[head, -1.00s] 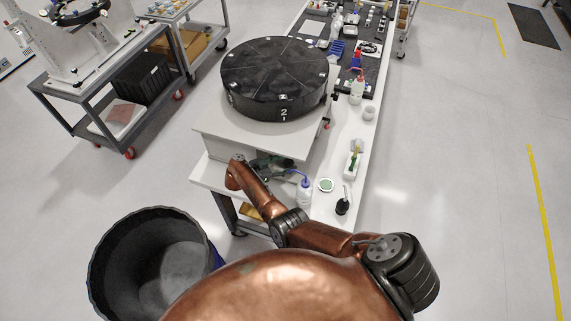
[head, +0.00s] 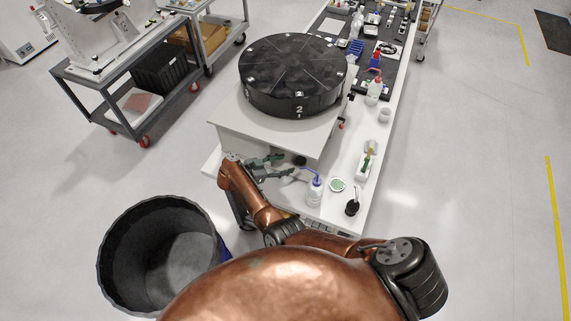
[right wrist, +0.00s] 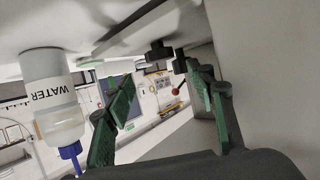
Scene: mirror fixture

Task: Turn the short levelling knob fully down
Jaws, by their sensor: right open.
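The white mirror fixture (head: 225,128) carries a round black segmented mirror (head: 292,75). My right gripper (head: 281,167) is at the fixture's near side, its fingers apart and empty. In the right wrist view its two green-padded fingers (right wrist: 160,112) are spread with open space between them. A black knob (right wrist: 159,51) shows beyond the fingers, beneath a pale plate. A second dark knob-like part (right wrist: 180,62) sits just right of it, close to the right finger. I cannot tell which is the short levelling knob. Neither is gripped. My left gripper is out of view.
A water wash bottle (head: 315,190) stands close right of the gripper; it looms at left in the wrist view (right wrist: 55,95). A green-topped dish (head: 337,185) and black bottle (head: 352,205) stand further right. A large black bin (head: 112,270) is on the floor.

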